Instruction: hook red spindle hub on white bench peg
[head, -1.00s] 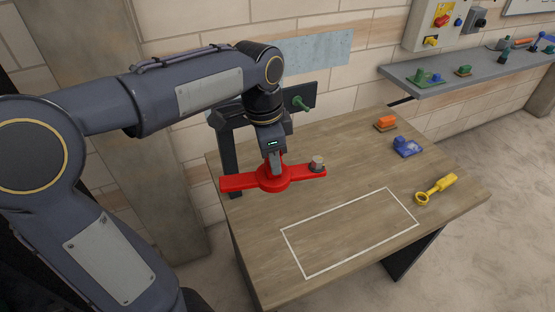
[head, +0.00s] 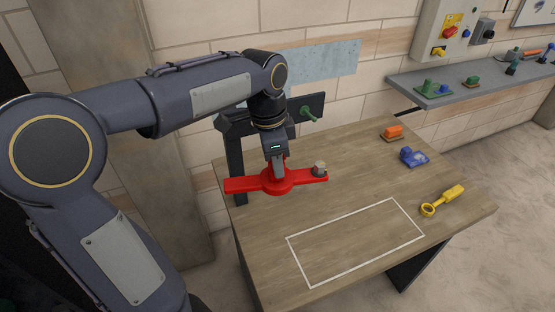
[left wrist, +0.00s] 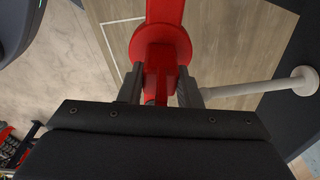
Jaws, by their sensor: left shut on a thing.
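The red spindle hub (head: 276,181) has a round middle and flat arms; a grey cylinder (head: 319,168) shows at its right arm's end. My left gripper (head: 279,170) is shut on the hub and holds it over the bench's back-left part. The left wrist view shows the hub (left wrist: 160,45) between my gripper's fingers (left wrist: 160,90). There the white peg (left wrist: 255,88) sticks out from a dark panel on a round white flange. Its free end runs towards the right finger; I cannot tell whether they touch.
The wooden bench (head: 365,185) has a white outlined rectangle (head: 355,242). A yellow ring-ended tool (head: 442,200), a blue part (head: 413,157) and an orange part (head: 393,132) lie at the right. The bench's middle is clear.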

